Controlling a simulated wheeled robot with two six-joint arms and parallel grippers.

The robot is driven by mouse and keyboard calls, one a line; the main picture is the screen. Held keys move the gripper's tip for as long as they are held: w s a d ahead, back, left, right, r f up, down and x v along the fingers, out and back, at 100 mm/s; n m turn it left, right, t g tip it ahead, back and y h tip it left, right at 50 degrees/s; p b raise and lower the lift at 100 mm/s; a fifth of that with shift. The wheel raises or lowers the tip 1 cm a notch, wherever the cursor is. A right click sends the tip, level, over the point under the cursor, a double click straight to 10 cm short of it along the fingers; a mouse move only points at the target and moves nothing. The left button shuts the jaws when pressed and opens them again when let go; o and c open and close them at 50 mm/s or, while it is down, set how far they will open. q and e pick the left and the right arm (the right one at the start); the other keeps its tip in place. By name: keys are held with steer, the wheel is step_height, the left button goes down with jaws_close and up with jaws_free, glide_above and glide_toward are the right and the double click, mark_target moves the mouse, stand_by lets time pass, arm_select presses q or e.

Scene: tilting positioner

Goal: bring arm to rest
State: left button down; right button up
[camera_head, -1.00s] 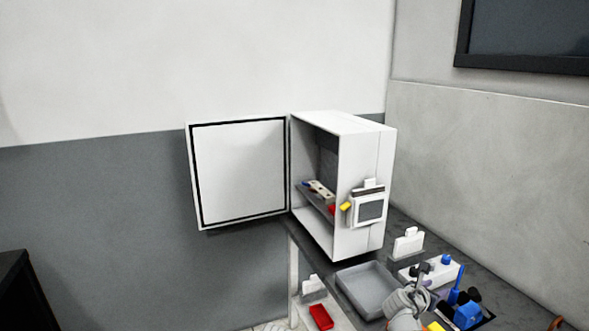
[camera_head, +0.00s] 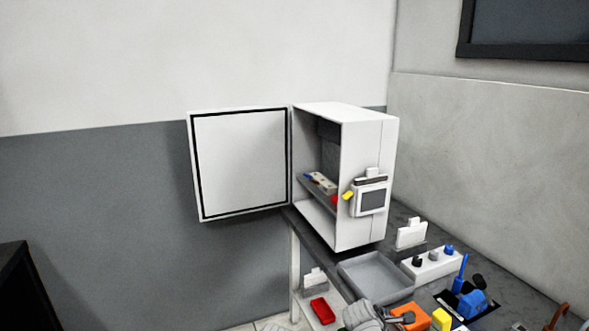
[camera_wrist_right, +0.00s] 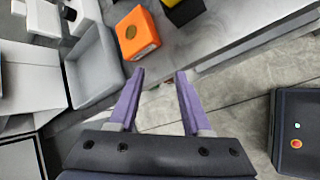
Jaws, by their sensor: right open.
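My right gripper (camera_wrist_right: 160,76) is open in the right wrist view. Its two purple fingers are spread, with nothing between them. It hangs over the table's front edge, with grey floor beyond the fingers. The orange block (camera_wrist_right: 137,33) lies ahead and left of the fingertips, apart from them. A grey arm part (camera_head: 363,315), which I take to be my right arm, shows at the bottom of the head view, in front of the grey tray (camera_head: 376,277). Its fingers cannot be made out there. My left gripper is not in view.
A white cabinet (camera_head: 365,150) stands on the table with its door (camera_head: 240,165) open to the left.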

steer(key=s+a+f+m+g+y+b, duration=0.2)
steer(key=s+a+f+m, duration=0.3)
steer(key=s+a, duration=0.3)
steer(key=s+a+f+m+g+y+b, duration=0.2)
steer(key=s+a+f+m, duration=0.4)
steer(key=a, duration=0.5)
steer(key=shift+s+a+f+g+y+b, duration=0.2)
steer(key=shift+s+g+y+b, duration=0.15)
steer(key=shift+s+g+y, duration=0.5)
steer(key=shift+s+d, duration=0.1)
steer(key=shift+s, duration=0.1)
